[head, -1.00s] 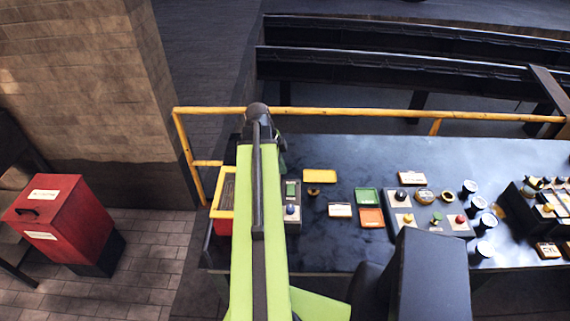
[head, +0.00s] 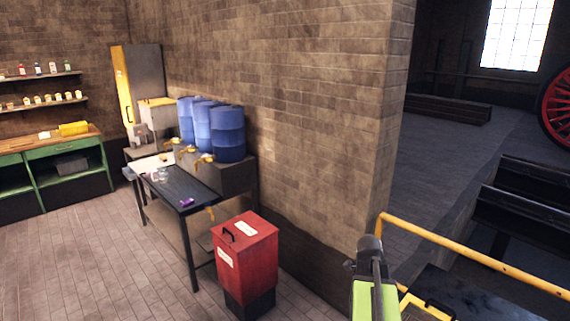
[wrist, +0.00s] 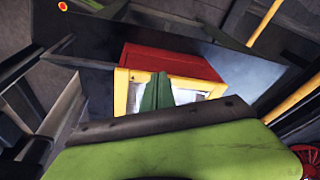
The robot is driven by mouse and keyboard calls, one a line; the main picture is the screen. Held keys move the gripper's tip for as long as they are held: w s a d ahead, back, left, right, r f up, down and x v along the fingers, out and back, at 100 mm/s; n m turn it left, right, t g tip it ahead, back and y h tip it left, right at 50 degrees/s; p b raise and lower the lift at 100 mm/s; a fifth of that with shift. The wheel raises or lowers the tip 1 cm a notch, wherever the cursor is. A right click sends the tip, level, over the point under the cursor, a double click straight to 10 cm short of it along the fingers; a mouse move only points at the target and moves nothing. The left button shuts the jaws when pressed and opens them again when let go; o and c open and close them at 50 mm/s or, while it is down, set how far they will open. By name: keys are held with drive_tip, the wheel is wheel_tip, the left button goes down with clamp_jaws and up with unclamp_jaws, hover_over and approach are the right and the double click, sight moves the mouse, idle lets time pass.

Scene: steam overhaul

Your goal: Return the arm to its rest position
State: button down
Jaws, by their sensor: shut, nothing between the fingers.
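My arm, lime green with a dark joint at its top end, rises at the lower right of the head view. My gripper (wrist: 158,90) shows in the wrist view as dark green fingers pressed together. It is shut and empty. In that view the fingers appear in front of a red box with a yellow rim (wrist: 186,62); I cannot tell the gap between them. In the head view the fingers are hidden behind the arm.
A yellow rail (head: 470,258) runs beside the arm along the dark bench (head: 460,290). A red bin (head: 248,262) stands on the floor to the left. Behind it are a dark table (head: 185,190) and blue drums (head: 228,135). The tiled floor at left is clear.

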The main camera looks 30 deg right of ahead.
drive_tip(key=w+a+f+n+b, duration=0.1)
drive_tip(key=w+a+f+n, duration=0.2)
drive_tip(key=a, duration=0.4)
drive_tip(key=w+a+n+t+b, duration=0.1)
drive_tip(key=w+a+n, duration=0.1)
drive_tip(key=w+a, duration=0.3)
drive_tip(key=w+a+f+n+b, duration=0.2)
drive_tip(key=w+a+n, duration=0.1)
drive_tip(key=a, duration=0.5)
drive_tip(key=w+a+f+n+y+b, duration=0.1)
drive_tip(key=a+f+n+y, duration=0.1)
drive_tip(key=a+n, duration=1.7)
drive_tip(key=shift+a+f+t+y+b, duration=0.3)
drive_tip(key=shift+a+f+t+b, duration=0.1)
drive_tip(key=shift+a, duration=0.2)
